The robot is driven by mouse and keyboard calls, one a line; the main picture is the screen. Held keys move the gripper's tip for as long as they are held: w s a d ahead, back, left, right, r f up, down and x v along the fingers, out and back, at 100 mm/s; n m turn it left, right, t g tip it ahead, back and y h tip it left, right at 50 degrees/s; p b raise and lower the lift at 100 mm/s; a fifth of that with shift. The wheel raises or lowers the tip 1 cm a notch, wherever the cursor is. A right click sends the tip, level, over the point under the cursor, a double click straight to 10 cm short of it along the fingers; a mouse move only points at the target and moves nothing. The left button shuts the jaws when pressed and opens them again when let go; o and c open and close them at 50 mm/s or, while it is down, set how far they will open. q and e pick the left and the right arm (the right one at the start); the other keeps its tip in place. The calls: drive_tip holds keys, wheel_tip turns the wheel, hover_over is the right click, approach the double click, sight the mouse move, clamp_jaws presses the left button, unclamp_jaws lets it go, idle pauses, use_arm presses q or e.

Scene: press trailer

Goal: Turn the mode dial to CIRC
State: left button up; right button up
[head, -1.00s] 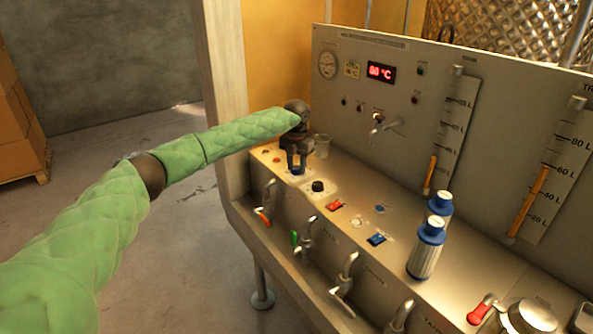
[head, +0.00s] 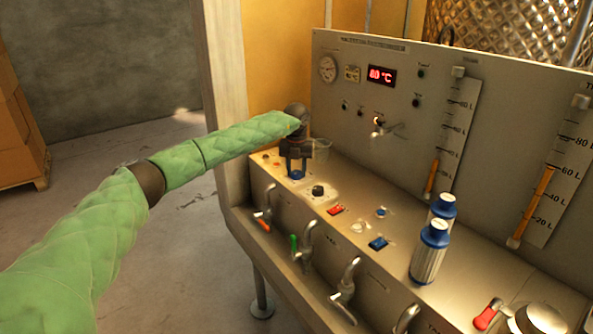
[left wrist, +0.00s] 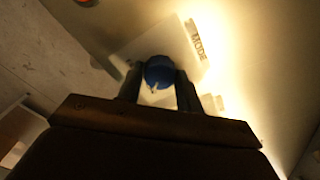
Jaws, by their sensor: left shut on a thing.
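The mode dial (left wrist: 159,72) is a blue knob on a pale plate (left wrist: 128,48) with the word MODE beside it in the left wrist view. In the head view the dial (head: 296,175) shows as a bit of blue under my left gripper (head: 296,166). The left gripper comes down on it from above, and its two fingers (left wrist: 159,88) are shut on the dial, one on each side. A small white pointer mark shows on the knob. The position labels around the dial, CIRC among them, cannot be read. My right gripper is in neither view.
A black knob (head: 318,191) sits just right of the dial. A red switch (head: 336,210), a blue switch (head: 378,243) and blue-capped cylinders (head: 430,252) stand further along the panel. Taps (head: 307,240) line the front.

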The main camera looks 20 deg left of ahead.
sight(297, 171)
use_arm(q)
drive_tip(key=o, duration=1)
drive_tip(key=shift+r, duration=0.15)
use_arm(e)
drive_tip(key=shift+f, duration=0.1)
use_arm(q)
drive_tip(key=shift+r, duration=0.3)
wheel_tip(297, 171, up, 2)
drive_tip(key=shift+r+b, duration=0.1)
drive_tip(key=shift+b, duration=0.5)
wheel_tip(297, 171, up, 4)
drive_tip(key=shift+f+b, duration=0.25)
drive_tip(key=shift+b, duration=0.2)
drive_tip(key=shift+r, duration=0.65)
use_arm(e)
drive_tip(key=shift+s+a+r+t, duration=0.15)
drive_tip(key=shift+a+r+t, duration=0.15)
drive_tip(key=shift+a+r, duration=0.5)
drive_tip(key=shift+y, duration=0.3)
